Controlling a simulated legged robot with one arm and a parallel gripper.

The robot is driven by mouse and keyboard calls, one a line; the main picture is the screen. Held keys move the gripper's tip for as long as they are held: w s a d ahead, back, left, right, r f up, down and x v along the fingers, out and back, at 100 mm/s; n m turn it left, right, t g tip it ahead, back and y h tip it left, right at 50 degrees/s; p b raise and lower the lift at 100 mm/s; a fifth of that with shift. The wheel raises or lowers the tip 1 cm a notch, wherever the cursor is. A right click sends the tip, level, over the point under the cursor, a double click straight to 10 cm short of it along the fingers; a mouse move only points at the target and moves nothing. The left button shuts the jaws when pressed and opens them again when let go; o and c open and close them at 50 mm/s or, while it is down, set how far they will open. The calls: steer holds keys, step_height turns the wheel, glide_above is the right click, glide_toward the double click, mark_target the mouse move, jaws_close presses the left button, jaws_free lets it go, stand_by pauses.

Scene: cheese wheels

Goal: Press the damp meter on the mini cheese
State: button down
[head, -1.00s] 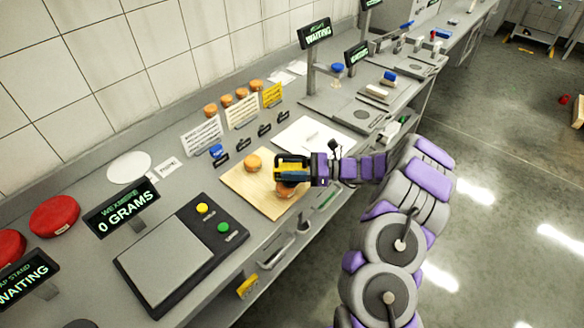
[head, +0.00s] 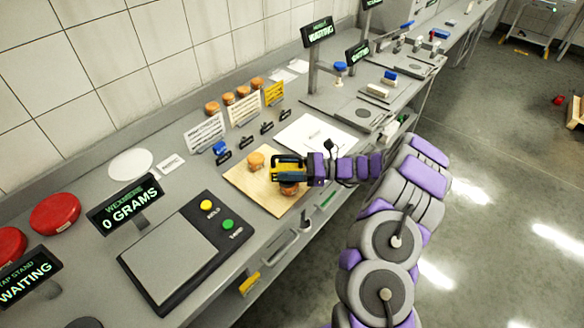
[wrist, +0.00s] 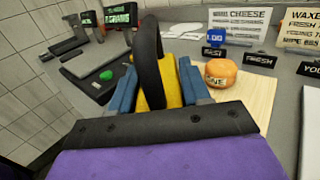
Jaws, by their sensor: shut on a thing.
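My gripper (head: 290,170) is shut on the damp meter (head: 288,161), a yellow block with a black arched handle. In the wrist view the meter (wrist: 172,92) sits between my two blue fingers (wrist: 158,88). One orange mini cheese (head: 289,188) shows just below the meter on the wooden board (head: 248,186), partly covered by it. I cannot tell whether they touch. A second orange mini cheese (head: 256,161) sits on the board to the left and back; in the wrist view an orange cheese with a label (wrist: 220,74) is right of the meter.
Left of the board is a scale (head: 172,258) with a yellow and a green button and a "0 GRAMS" display (head: 125,205). Behind stand small black signs, paper cards (head: 205,133) and several orange cheeses (head: 228,98). A white sheet (head: 312,135) lies beyond the board.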

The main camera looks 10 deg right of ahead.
steer(key=shift+a, duration=0.15)
steer(key=shift+d+f, duration=0.15)
steer(key=shift+d, duration=0.6)
steer(key=shift+s+a+f, duration=0.1)
steer(key=shift+s+a, duration=0.05)
steer(key=shift+a, duration=0.15)
stand_by(0.3)
steer(key=shift+p, duration=0.35)
steer(key=shift+r+p, duration=2.65)
steer(key=shift+r, duration=1.55)
